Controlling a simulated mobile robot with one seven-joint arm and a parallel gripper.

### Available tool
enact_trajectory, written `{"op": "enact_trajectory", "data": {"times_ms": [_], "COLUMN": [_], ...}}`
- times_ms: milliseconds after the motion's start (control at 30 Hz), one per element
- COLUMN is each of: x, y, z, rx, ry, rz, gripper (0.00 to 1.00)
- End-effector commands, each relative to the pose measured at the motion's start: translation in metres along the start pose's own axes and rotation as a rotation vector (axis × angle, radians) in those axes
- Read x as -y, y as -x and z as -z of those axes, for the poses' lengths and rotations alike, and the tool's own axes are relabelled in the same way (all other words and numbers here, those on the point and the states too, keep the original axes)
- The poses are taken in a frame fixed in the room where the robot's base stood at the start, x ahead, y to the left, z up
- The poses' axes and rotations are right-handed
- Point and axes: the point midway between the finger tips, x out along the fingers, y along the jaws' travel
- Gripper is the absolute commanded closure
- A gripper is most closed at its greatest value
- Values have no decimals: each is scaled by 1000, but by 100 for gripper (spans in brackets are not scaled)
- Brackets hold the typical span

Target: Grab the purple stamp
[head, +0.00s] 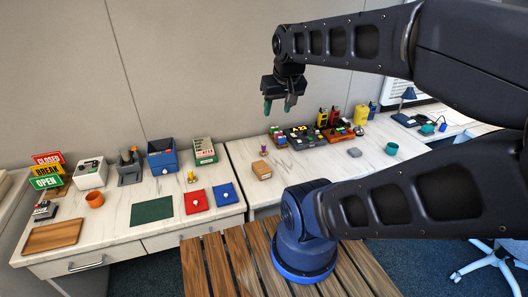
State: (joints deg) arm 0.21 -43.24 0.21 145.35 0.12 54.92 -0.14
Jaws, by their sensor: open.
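A small purple stamp (263,150) stands upright on the white marbled desk, near the back wall, behind a small tan box. My gripper (278,105) is in the air above and slightly right of the stamp in the picture, apart from it. Its two teal-tipped fingers point down and are spread, with nothing between them. The stamp is small in this view and its fine detail cannot be told.
The tan box (262,170) stands in front of the stamp. Dark trays with colored items (302,138) are to the right. A yellow figure-like item (191,177) and red and blue pads (225,194) are left. Bare desk lies around the stamp's left side.

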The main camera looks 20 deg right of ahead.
Motion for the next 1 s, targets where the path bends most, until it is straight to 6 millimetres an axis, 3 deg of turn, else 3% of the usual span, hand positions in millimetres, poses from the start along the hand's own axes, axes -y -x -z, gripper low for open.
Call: {"op": "enact_trajectory", "data": {"times_ms": [300, 467, 1000], "x": [0, 3, 13], "y": [-2, -14, -112], "z": [2, 18, 109], "rx": [1, 5, 19], "ry": [-2, -20, -190], "rz": [5, 41, 172], "gripper": [52, 52, 52]}}
